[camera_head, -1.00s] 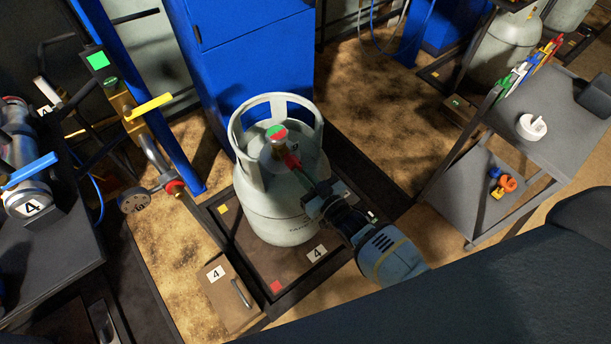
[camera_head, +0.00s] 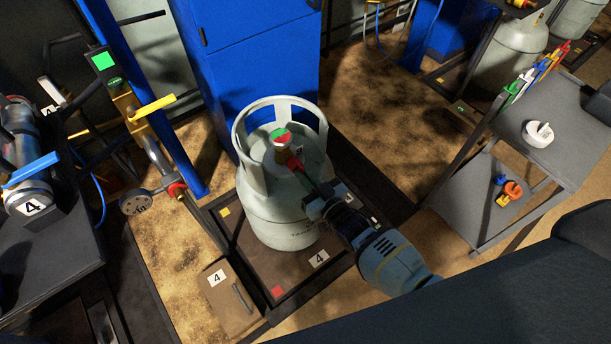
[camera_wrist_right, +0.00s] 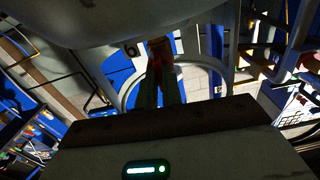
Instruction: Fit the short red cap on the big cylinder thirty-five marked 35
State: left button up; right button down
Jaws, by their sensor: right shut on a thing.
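The big grey cylinder (camera_head: 280,216) stands upright on a scale platform in the middle of the head view; I cannot read a 35 on it. Its valve, with a red and green top (camera_head: 281,136), stands inside the open collar. My right gripper (camera_head: 298,170) reaches in from the right and is shut on the short red cap (camera_head: 294,163), at the valve's side. In the right wrist view the red cap (camera_wrist_right: 159,61) sits at the fingertips, right by the brownish valve part; whether it is seated is unclear. My left gripper is out of view.
The collar (camera_head: 240,155) rises around the valve. The scale platform (camera_head: 232,238) bears a 4 label. A blue cabinet (camera_head: 250,60) stands behind. A filling stand with a yellow lever (camera_head: 152,107) is at left, a grey trolley (camera_head: 575,125) at right.

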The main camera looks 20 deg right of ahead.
jog(key=shift+m, duration=1.4)
jog(key=m+b, duration=0.1)
jog(key=m, duration=0.2)
jog(key=shift+a+m, duration=0.1)
jog(key=shift+m, duration=0.2)
jog(key=shift+m+b, duration=0.45)
jog(key=shift+m, duration=1.25)
jog(key=shift+w, duration=0.1)
jog(key=m+b, duration=0.1)
jog(key=m, duration=0.2)
jog(key=shift+m, duration=0.3)
